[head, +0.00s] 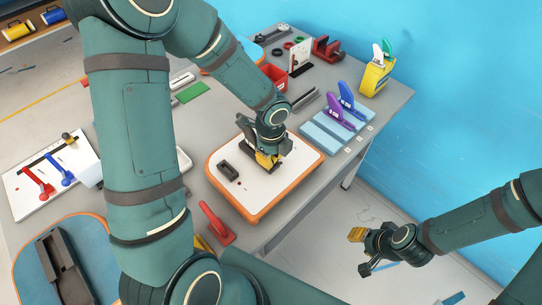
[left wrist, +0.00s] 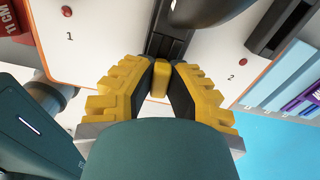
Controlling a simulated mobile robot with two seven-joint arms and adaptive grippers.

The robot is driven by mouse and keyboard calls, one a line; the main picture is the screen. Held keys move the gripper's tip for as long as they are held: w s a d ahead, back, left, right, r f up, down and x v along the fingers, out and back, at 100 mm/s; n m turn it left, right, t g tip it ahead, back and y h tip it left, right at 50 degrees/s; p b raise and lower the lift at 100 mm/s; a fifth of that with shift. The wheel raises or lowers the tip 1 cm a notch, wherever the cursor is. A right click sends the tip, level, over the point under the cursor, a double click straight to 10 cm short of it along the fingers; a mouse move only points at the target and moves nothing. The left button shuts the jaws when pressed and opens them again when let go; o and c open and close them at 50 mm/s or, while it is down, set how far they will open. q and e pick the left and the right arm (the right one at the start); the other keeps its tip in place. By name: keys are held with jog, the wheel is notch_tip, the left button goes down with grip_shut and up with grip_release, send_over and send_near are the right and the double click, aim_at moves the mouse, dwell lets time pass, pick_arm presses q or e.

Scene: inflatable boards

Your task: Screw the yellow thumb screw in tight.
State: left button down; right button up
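A white board with an orange rim (head: 252,214) lies on the grey table and bears black blocks. My left gripper (head: 268,160) is low over its far part, at one of the black fixtures. In the left wrist view the yellow thumb screw (left wrist: 160,80) shows as a small yellow piece at a dark fixture (left wrist: 172,35). The left gripper (left wrist: 160,75) has its yellow-backed fingers closed in on both sides of it, pads seemingly touching it. The screw's thread is hidden, and the head view does not show the screw clearly. My right gripper (head: 362,253) is open and empty, off the table over the floor.
A second black block (head: 228,171) sits on the board. A light-blue rack with purple and blue clamps (head: 340,115) stands to the right, with a yellow container (head: 375,78) behind. A red-handled tool (head: 216,224) lies at the near edge. A red bin (head: 274,77) stands behind.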

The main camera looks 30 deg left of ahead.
dwell(0.6)
pick_arm(q)
jog(key=c, duration=1.1)
grip_release()
jog(key=shift+o, duration=0.2)
notch_tip(320, 180, up, 12)
